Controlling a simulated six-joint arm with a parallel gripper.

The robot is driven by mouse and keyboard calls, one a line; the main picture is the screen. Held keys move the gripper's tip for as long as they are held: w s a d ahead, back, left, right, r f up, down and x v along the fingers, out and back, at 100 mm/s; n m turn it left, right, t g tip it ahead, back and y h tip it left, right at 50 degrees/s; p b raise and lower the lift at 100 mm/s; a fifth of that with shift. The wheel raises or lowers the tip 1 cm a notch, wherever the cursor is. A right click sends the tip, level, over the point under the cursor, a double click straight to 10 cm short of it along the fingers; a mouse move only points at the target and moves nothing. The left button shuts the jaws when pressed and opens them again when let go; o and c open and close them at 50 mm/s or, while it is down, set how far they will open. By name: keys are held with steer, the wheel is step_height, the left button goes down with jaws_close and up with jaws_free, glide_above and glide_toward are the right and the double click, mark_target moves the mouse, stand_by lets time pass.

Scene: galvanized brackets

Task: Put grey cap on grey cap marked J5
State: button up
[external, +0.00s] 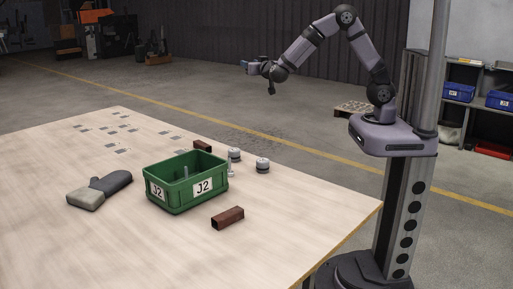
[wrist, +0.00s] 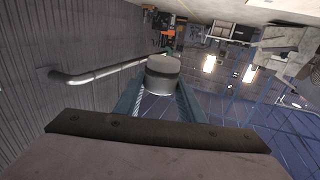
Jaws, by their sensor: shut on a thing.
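My gripper (external: 247,66) is raised high above the table's far side in the external view and points left. In the wrist view its two fingers (wrist: 160,98) are shut on a round grey cap (wrist: 162,70), held at the fingertips. Two similar light grey round caps stand on the table right of the green bin: one farther back (external: 235,154) and one farther right (external: 263,165). No J5 mark can be read on either of them. My gripper is well apart from both.
A green bin (external: 187,198) marked J2 stands mid-table, with something upright inside. Brown rectangular tubes lie before it (external: 228,217) and behind it (external: 203,146). A grey glove (external: 100,190) lies left. Several flat grey plates (external: 121,151) lie at the far left. The front table is clear.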

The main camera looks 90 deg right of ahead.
steer(key=t, duration=0.1)
steer(key=w+n+t+y, duration=0.1)
steer(key=w+n+t, duration=0.1)
steer(key=shift+a+r+y, duration=0.25)
steer(key=shift+a+y, duration=0.05)
steer(key=shift+a, duration=0.1)
steer(key=w+a+f+n+t+y, duration=0.1)
steer(key=w+a+n+t+y, duration=0.2)
steer(key=a+n+t+y, duration=0.15)
steer(key=n+g+y, duration=0.2)
steer(key=n+y, duration=1.4)
steer(key=y, duration=0.7)
glide_above(263, 160)
step_height(263, 160, down, 12)
steer(key=shift+t, duration=0.25)
steer(key=shift+d+f+b, duration=0.1)
steer(key=shift+f+b, duration=0.2)
steer(key=shift+f, duration=2.65)
steer(key=shift+f, duration=0.1)
steer(key=shift+f, duration=1.95)
